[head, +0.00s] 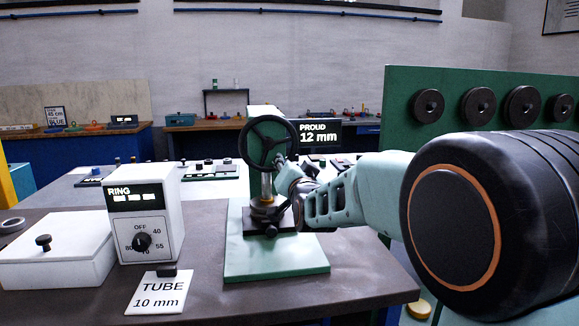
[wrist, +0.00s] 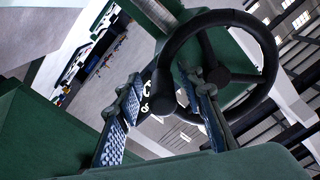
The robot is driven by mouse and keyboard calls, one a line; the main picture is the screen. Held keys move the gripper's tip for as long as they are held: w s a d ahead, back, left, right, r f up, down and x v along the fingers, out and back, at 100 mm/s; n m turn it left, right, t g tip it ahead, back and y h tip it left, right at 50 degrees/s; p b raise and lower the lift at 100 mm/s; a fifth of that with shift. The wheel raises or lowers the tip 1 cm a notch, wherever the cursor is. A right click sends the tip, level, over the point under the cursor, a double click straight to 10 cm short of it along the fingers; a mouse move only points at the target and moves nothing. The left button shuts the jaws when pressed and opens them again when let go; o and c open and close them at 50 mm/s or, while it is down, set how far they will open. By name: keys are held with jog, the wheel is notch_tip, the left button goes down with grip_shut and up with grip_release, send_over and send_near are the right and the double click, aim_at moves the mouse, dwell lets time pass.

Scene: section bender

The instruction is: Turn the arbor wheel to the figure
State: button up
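The arbor wheel (head: 268,143), a black spoked handwheel, stands upright on the press above a green base plate (head: 285,262). In the wrist view the wheel (wrist: 270,62) fills the upper right. My gripper (head: 283,167) is at the wheel's lower right in the head view. In the wrist view my gripper (wrist: 163,108) has its two fingers apart, with a dark knob (wrist: 162,92) showing between them. I cannot tell whether either finger touches it. A display (head: 318,133) behind reads "PROUD 12 mm". A card (head: 156,296) in front reads "TUBE 10 mm".
A white box with a RING display and a dial (head: 145,230) stands left of the press. A white case with a black knob (head: 55,255) is further left. A green panel with black discs (head: 440,85) rises behind my arm at right. Bare bench lies right of the base plate.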

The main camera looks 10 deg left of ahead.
jog(key=shift+s+r, duration=0.1)
jog(key=v, duration=0.7)
jog(key=shift+s, duration=0.2)
jog(key=shift+d, duration=0.1)
